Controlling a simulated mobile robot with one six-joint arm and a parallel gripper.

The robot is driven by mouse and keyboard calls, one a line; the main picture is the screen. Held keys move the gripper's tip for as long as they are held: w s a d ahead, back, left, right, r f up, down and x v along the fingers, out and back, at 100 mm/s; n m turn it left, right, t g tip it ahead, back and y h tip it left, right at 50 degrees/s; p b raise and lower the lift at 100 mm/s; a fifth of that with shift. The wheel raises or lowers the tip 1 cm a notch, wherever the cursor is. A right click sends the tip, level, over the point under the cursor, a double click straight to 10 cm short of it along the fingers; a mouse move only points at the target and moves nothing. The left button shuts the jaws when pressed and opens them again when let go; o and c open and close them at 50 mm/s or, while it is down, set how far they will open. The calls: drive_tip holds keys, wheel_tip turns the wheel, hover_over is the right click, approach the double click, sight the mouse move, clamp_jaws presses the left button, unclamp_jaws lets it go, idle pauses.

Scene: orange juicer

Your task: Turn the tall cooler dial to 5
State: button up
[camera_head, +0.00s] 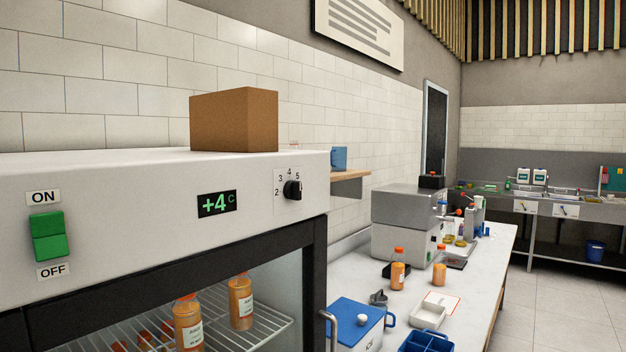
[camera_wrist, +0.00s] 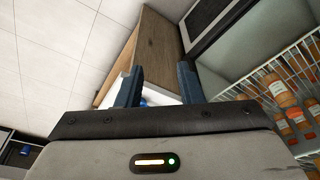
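The black cooler dial (camera_head: 292,190) is on the white front panel of the cooler (camera_head: 130,190), at its right end. The numbers 2, 3, 4 and 5 show around it. Its pointer is too small to read surely. The green display (camera_head: 217,204) left of it reads +4 C. My gripper (camera_wrist: 161,84) shows in the wrist view with its two dark fingers apart and nothing held between them. It is away from the dial, which is not in the wrist view. My gripper is not in the head view.
A green ON/OFF switch (camera_head: 48,237) is at the panel's left. A brown box (camera_head: 234,120) stands on the cooler. The white counter (camera_head: 470,300) to the right holds bottles, trays and a blue-lidded box (camera_head: 357,312). Orange bottles (camera_wrist: 280,92) on racks show in the wrist view.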

drive_tip(key=n+t+y+p, duration=0.4)
drive_tip(key=n+t+y, duration=0.2)
drive_tip(key=n+y, duration=0.45)
approach(300, 183)
drive_tip(key=a, duration=0.1)
drive_tip(key=x, duration=0.4)
drive_tip(key=p+x, duration=0.1)
drive_tip(key=x, duration=0.2)
drive_tip(key=shift+w+f+p, duration=0.2)
drive_tip(key=shift+w+p, duration=0.1)
drive_tip(key=shift+w, duration=0.15)
